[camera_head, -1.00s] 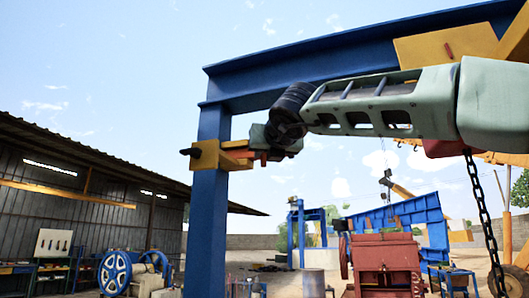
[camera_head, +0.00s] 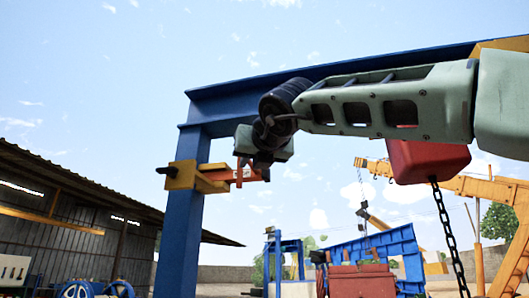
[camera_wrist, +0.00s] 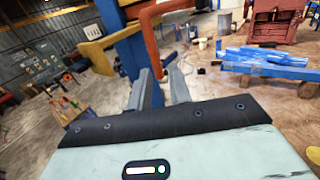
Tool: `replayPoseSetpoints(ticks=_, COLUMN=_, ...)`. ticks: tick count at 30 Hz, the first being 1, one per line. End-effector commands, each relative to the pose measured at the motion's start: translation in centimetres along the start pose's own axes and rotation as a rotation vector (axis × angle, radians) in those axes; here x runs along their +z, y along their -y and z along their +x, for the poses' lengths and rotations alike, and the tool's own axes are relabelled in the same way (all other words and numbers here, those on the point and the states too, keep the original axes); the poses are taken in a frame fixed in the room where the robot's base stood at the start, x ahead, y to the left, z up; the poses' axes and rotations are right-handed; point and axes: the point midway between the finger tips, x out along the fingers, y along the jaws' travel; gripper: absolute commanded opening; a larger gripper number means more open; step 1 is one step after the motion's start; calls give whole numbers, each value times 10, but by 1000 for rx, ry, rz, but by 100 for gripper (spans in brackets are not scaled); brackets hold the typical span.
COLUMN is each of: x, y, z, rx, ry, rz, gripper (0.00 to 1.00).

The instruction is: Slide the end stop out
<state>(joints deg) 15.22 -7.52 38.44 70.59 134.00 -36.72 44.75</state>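A yellow bracket (camera_head: 183,176) wraps the blue post in the head view, with a dark knob on its left. An orange-red part (camera_head: 246,174) juts from it to the right, apparently the end stop. In the wrist view the yellow bracket (camera_wrist: 92,52) is at the upper left, and a bent orange-red bar (camera_wrist: 149,38) comes down above the fingers. In the head view my gripper (camera_head: 262,160) is just above and right of the orange-red part; contact cannot be told.
The blue post (camera_head: 182,235) and overhead beam (camera_head: 330,72) frame my arm. A red block (camera_head: 428,161) with a hanging chain (camera_head: 452,240) is at the right. A blue frame (camera_wrist: 258,62) lies on the ground at the right. Open ground surrounds the post.

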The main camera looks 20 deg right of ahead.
Motion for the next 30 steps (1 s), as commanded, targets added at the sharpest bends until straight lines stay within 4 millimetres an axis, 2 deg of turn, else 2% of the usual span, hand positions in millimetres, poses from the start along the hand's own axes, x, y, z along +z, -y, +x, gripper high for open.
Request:
replayPoseSetpoints(ticks=1, x=-5, y=-2, z=-14, rx=4, ry=4, rz=0, gripper=20)
replayPoseSetpoints(ticks=6, x=-5, y=-2, z=-53, rx=7, ry=1, rz=1, gripper=20)
replayPoseSetpoints(ticks=13, x=-4, y=-2, z=-90, rx=7, ry=-2, rz=0, gripper=20)
replayPoseSetpoints(ticks=19, x=-2, y=-2, z=-101, rx=5, ry=-4, rz=0, gripper=20)
replayPoseSetpoints(ticks=30, x=-2, y=-2, z=-102, rx=5, ry=-4, rz=0, gripper=20)
